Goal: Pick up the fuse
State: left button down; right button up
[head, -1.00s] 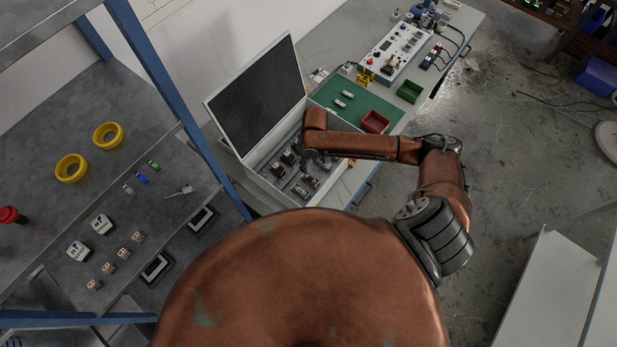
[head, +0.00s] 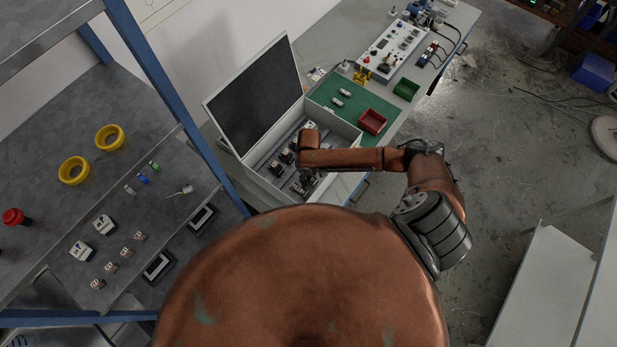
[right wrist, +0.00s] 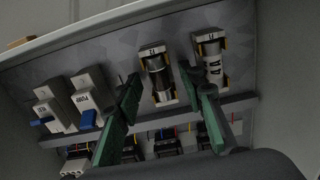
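My right gripper (right wrist: 160,80) is open, with its two green fingers apart. A dark cylindrical fuse (right wrist: 157,76) sits in a holder on the grey panel, and the fingers show on either side of it; I cannot tell whether they touch it. A lighter, marked fuse (right wrist: 213,65) sits in a second holder, right of the right finger. In the head view the right gripper (head: 308,174) is low over the open white case (head: 338,192), partly hidden by my arm. Several pale fuses (head: 338,102) lie on the green mat (head: 360,108). My left gripper is out of view.
The case lid (head: 255,98) stands open behind the case. In the wrist view, two white switch blocks (right wrist: 90,95) with blue levers stand left of the fingers, near a grey rail. A red bin (head: 373,122) and a green bin (head: 406,89) stand beyond the case.

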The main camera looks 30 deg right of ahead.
jog(key=shift+c, duration=0.4)
grip_shut()
